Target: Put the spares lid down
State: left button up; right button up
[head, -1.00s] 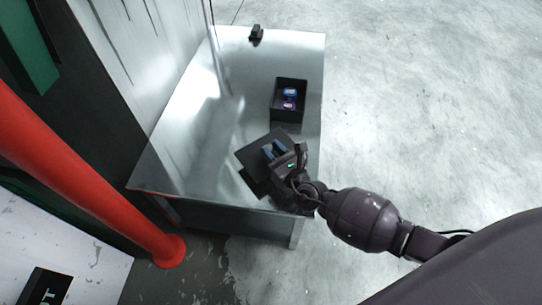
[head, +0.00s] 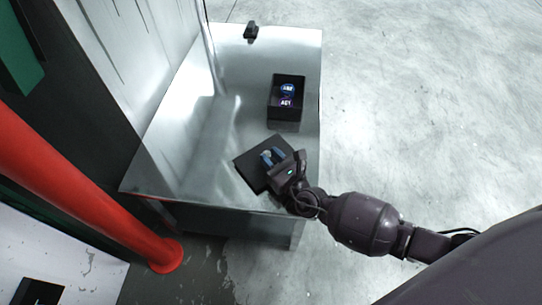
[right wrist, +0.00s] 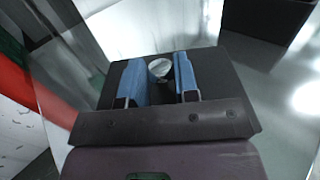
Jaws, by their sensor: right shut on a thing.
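The spares lid (head: 250,167) is a dark, flat, square plate with a pale round knob, which shows in the right wrist view (right wrist: 160,68). My right gripper (head: 272,156) is shut on the lid's knob, with a blue finger on either side. The lid lies flat at the near part of the metal table (head: 190,150), on the surface or very close to it; I cannot tell if it touches. An open black box (head: 284,126) stands beyond the lid, with small blue and purple labelled items (head: 287,90) inside. My left gripper is not in view.
A small black object (head: 251,32) sits at the table's far edge. A shiny upright panel (head: 135,60) borders the table on the left. A red post (head: 90,195) stands at the near left. The table between panel and box is clear.

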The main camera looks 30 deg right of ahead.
jog(key=shift+f, duration=0.2)
jog(key=o, duration=0.7)
jog(key=shift+c, duration=0.2)
jog(key=o, duration=0.3)
jog(key=shift+s+f, duration=0.1)
jog(key=shift+r, duration=0.2)
jog(key=shift+r+p, duration=0.4)
jog(key=shift+p, duration=0.2)
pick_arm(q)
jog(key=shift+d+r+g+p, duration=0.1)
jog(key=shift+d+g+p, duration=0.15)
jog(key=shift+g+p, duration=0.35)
pick_arm(e)
jog(key=s, duration=0.4)
jog(key=s+d, duration=0.1)
jog(key=s, duration=0.2)
jog(key=s+d, duration=0.1)
jog(key=s, duration=0.3)
jog(key=shift+s+d+r, duration=0.1)
jog(key=shift+s+d, duration=0.05)
jog(key=shift+s, duration=0.15)
